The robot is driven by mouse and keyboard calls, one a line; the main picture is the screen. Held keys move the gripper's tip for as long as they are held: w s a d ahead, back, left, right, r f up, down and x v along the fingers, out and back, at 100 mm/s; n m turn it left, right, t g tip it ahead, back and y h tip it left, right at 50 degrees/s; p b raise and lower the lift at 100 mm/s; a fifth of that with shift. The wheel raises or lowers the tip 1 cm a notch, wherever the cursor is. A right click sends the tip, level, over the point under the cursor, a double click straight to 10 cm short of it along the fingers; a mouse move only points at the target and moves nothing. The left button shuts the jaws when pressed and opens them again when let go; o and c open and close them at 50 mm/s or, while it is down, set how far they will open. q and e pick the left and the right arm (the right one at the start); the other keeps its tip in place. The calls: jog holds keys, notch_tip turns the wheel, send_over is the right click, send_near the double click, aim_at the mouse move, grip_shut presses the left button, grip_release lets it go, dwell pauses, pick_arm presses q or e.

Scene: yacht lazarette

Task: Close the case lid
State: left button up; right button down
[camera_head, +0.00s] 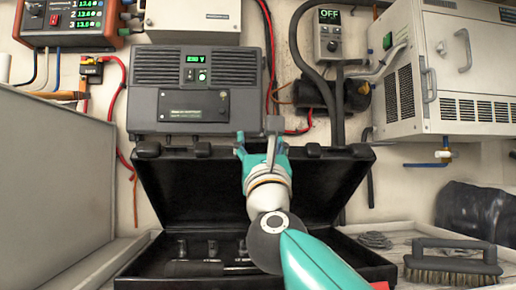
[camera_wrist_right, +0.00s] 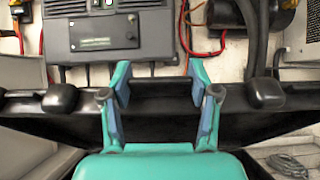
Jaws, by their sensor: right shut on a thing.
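The black case (camera_head: 350,262) stands on the bench in the head view with its lid (camera_head: 185,190) raised and leaning back below the wall units. Sockets or similar small tools (camera_head: 212,248) show inside the case. My right gripper (camera_head: 258,142) is at the middle of the lid's upper edge. In the wrist view, the gripper's fingers (camera_wrist_right: 159,86) stand on either side of a dark part at the middle of the lid edge (camera_wrist_right: 40,108) and are shut on it. My right arm hides part of the lid and case interior. My left gripper is not in view.
A grey charger unit (camera_head: 190,90) hangs just behind the lid. A brush (camera_head: 453,265) and a coil of cord (camera_head: 374,240) lie on the tray to the right. A grey panel (camera_head: 55,180) stands close on the left.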

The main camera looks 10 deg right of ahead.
jog(key=shift+r, duration=0.1)
jog(key=shift+c, duration=1.2)
grip_release()
jog(key=shift+s, duration=0.1)
jog(key=v, duration=1.2)
